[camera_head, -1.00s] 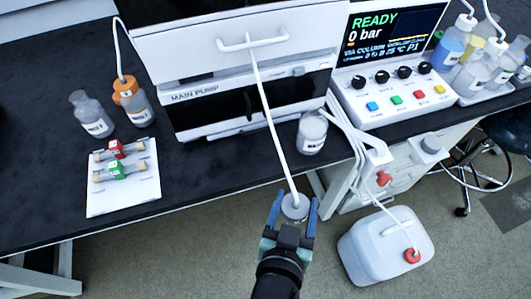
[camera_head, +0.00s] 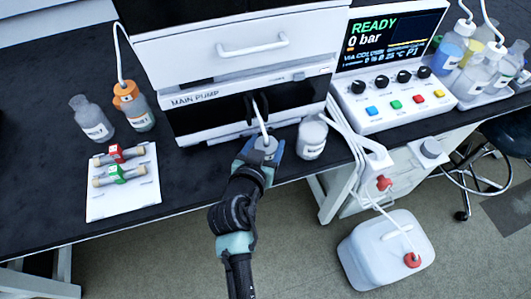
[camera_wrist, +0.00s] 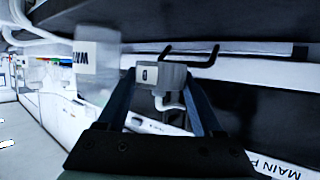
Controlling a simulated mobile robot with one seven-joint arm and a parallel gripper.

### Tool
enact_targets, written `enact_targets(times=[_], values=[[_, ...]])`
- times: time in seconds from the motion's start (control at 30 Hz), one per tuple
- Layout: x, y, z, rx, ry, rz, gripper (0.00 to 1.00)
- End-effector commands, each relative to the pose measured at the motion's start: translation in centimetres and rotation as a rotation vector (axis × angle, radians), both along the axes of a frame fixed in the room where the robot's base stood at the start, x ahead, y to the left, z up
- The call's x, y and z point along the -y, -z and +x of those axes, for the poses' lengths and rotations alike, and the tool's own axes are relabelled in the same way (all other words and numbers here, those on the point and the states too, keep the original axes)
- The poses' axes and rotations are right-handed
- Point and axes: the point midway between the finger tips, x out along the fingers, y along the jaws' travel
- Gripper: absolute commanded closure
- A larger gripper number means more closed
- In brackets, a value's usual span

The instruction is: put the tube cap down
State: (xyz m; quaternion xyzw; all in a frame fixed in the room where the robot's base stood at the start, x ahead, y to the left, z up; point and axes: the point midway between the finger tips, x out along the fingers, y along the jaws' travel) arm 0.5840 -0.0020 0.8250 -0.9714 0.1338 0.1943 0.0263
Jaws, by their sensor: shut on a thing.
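The tube cap (camera_head: 266,144) is a pale grey-white cap with a white tube (camera_head: 261,118) rising from it. My gripper (camera_head: 261,150) is shut on it, its blue fingers on either side, low in front of the main pump (camera_head: 195,113). In the wrist view the cap (camera_wrist: 162,76) sits between the fingertips of my gripper (camera_wrist: 160,82), and its underside cannot be seen clearly. A clear bottle with a white label (camera_head: 312,137) stands just right of the gripper. It also shows in the wrist view (camera_wrist: 97,60), left of the cap.
Black hooks (camera_head: 250,108) stick out from the pump front above the cap. A white tray (camera_head: 130,200) with red and green banded columns lies to the left, near two bottles. The control box (camera_head: 395,100) stands to the right. Dark bench top is clear between tray and gripper.

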Motion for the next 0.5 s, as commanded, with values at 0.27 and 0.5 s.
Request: enact_targets(times=[0.27,0.5], values=[[-0.1,3.4,0.0,0.000,-0.003,-0.001,0.90],[-0.2,4.3,0.4,0.004,-0.001,0.001,0.90]])
